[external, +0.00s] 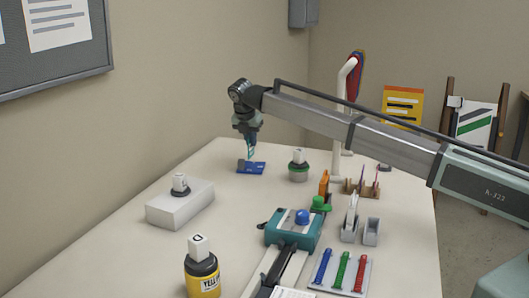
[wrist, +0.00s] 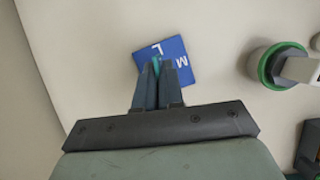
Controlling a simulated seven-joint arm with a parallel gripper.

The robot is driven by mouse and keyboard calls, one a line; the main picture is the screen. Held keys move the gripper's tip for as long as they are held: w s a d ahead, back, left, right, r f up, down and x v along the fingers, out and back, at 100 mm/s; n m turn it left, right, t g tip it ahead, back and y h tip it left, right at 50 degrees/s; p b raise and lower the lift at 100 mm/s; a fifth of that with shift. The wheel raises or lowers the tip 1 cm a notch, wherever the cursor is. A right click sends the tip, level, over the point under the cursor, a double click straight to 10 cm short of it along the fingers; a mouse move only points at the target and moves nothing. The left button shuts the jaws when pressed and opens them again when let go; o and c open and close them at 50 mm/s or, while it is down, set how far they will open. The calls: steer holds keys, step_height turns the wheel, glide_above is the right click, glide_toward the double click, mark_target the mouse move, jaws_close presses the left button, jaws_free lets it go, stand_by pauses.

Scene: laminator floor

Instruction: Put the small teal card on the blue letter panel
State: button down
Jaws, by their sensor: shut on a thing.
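The blue letter panel (external: 258,168) lies flat near the far left end of the white table. In the wrist view the panel (wrist: 176,49) shows white letters, an L and an M. My gripper (external: 250,152) is right above the panel, pointing down. In the wrist view my gripper (wrist: 158,68) is shut on the small teal card (wrist: 156,63), of which only a thin edge shows between the fingertips. I cannot tell whether the card touches the panel. The fingers hide part of the panel.
A green-ringed container (external: 298,171) stands right of the panel. A white box (external: 181,204) with a dark-ringed knob is nearer, at left. The table behind the panel is clear.

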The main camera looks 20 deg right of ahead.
mark_target(251, 148)
steer(key=shift+f, duration=1.6)
steer(key=shift+f, duration=0.15)
steer(key=c, duration=1.3)
jaws_free()
steer(key=shift+o, duration=0.2)
steer(key=v, duration=1.2)
